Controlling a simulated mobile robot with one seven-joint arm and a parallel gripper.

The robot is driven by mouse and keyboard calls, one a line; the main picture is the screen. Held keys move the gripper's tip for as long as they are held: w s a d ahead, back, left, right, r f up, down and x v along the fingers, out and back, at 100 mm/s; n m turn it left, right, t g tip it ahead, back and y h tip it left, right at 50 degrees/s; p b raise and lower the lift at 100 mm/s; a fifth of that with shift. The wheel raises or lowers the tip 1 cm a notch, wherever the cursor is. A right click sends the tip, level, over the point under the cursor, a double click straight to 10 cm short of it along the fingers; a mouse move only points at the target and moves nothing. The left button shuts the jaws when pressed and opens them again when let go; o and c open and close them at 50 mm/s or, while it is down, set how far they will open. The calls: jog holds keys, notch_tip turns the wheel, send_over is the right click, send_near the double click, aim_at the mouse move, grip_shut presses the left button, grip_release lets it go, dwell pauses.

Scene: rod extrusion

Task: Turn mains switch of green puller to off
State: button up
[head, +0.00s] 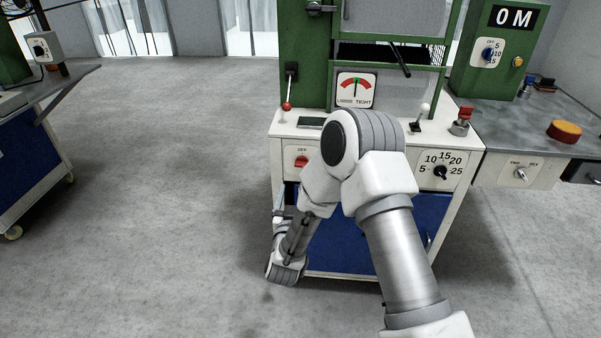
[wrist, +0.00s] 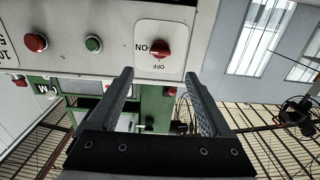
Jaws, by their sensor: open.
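The green puller (head: 305,65) stands on a white cabinet with a blue lower front. Its mains switch is a red knob (head: 301,161) on a white plate marked OFF, at the left of the cabinet front. In the wrist view, which is upside down, the red knob (wrist: 160,47) shows with ON at its left and OFF below. Which mark the knob points to is hard to tell. My gripper (wrist: 159,73) is open and empty, its fingertips apart from the knob, which appears just beyond the gap between them. In the head view, my arm hides much of the cabinet front.
A numbered dial (head: 441,172) is at the right of the cabinet front. A red-knobbed lever (head: 288,90) and a white-knobbed lever (head: 421,116) rise from the top. A grey bench (head: 500,125) adjoins at right. The floor (head: 160,170) at left is clear.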

aim_at(302, 164)
jog(key=w+b, duration=0.2)
jog(key=w, duration=0.8)
jog(key=shift+w+d, duration=0.15)
jog(key=shift+w, duration=0.05)
grip_shut()
